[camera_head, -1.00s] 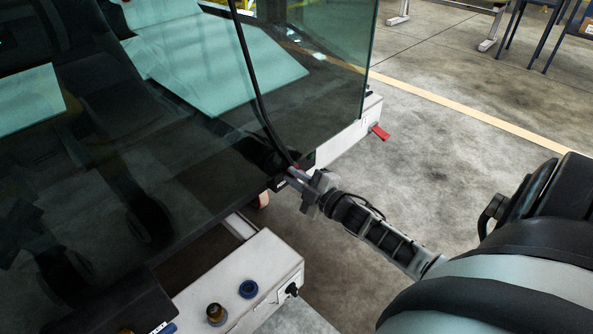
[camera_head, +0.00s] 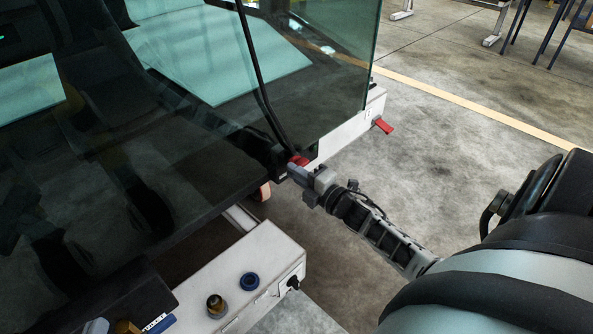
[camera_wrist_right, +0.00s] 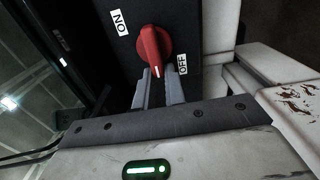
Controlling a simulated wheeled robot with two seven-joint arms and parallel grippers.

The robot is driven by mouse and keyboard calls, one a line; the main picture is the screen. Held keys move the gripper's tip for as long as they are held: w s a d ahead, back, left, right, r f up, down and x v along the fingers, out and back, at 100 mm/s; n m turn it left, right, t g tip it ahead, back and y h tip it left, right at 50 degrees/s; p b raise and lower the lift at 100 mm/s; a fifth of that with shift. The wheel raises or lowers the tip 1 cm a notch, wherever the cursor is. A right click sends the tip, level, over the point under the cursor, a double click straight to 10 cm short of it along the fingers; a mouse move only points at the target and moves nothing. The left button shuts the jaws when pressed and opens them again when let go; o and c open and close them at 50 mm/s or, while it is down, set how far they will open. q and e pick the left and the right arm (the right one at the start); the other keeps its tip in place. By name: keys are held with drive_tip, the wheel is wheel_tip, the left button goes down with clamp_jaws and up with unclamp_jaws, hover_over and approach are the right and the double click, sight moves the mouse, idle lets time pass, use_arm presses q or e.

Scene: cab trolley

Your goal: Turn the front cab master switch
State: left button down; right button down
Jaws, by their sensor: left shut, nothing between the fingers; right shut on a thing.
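The front cab master switch is a red rotary knob (camera_wrist_right: 153,48) on a black panel in the right wrist view. An "ON" label (camera_wrist_right: 119,22) is at its upper left and an "OFF" label (camera_wrist_right: 183,64) at its lower right. The knob's white mark points down, near the OFF side. My right gripper (camera_wrist_right: 160,80) is shut on the knob's lower end, a finger on each side. In the head view the red knob (camera_head: 298,160) shows at the cab's lower corner, partly hidden by my right gripper (camera_head: 295,170). My left gripper is not in view.
The cab's large glass (camera_head: 210,60) fills the left. A red lever (camera_head: 384,126) sticks out beyond. Open floor (camera_head: 440,140) lies to the right.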

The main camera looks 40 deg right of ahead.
use_arm(q)
drive_tip(key=shift+f, duration=0.1)
use_arm(e)
drive_tip(key=shift+d+f, duration=0.15)
drive_tip(key=shift+d, duration=0.35)
drive_tip(key=c, duration=1.5)
unclamp_jaws()
drive_tip(key=shift+s, duration=0.1)
use_arm(q)
drive_tip(key=shift+d, duration=0.1)
use_arm(e)
drive_tip(key=shift+o, duration=0.2)
drive_tip(key=shift+a, duration=0.15)
